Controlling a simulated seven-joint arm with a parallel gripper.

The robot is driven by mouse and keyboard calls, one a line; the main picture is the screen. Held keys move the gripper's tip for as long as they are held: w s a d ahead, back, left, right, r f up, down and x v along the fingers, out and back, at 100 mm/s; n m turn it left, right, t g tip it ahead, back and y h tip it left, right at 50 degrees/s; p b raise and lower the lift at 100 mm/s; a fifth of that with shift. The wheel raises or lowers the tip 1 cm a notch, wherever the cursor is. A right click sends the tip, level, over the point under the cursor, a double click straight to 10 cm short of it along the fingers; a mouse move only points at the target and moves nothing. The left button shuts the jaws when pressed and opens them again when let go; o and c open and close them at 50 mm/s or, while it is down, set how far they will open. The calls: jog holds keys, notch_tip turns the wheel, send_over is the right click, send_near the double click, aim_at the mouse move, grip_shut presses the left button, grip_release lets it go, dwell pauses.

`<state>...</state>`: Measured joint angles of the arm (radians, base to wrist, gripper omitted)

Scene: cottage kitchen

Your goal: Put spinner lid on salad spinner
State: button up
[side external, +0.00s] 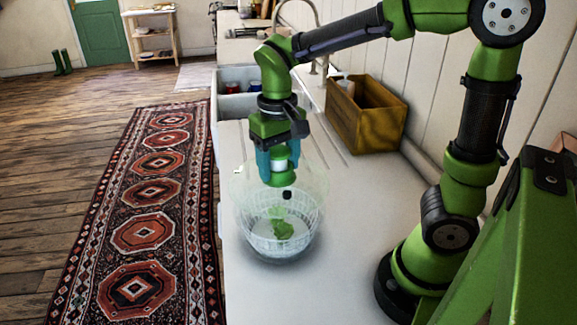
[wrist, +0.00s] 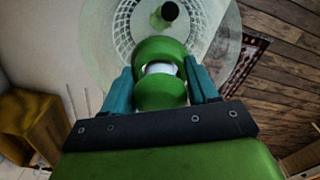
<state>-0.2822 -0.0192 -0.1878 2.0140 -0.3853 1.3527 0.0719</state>
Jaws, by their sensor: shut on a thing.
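My gripper (side external: 279,168) points down over the salad spinner, its teal fingers shut on the green, white-banded knob of the spinner lid (side external: 316,181). The lid is a clear, wide disc with a small black handle piece. In the wrist view, the lid (wrist: 226,48) spreads out beyond my gripper (wrist: 158,73), with the knob between the fingers. The salad spinner (side external: 243,229) is a clear bowl with a white slotted basket, upright on the counter, with green leaves (side external: 283,229) inside. The lid is above the bowl's opening; I cannot tell whether it touches the rim.
A wooden box (side external: 368,125) stands on the counter behind, near the wall. A sink (side external: 237,102) with a tap is farther back. The white counter (side external: 350,215) is clear right of the spinner; its left edge drops to the floor and a patterned rug (side external: 140,235).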

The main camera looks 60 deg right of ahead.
aim_at(278, 148)
jog(key=shift+f, duration=2.6)
jog(key=shift+f, duration=0.55)
jog(key=o, duration=1)
jog(key=shift+r, duration=5.5)
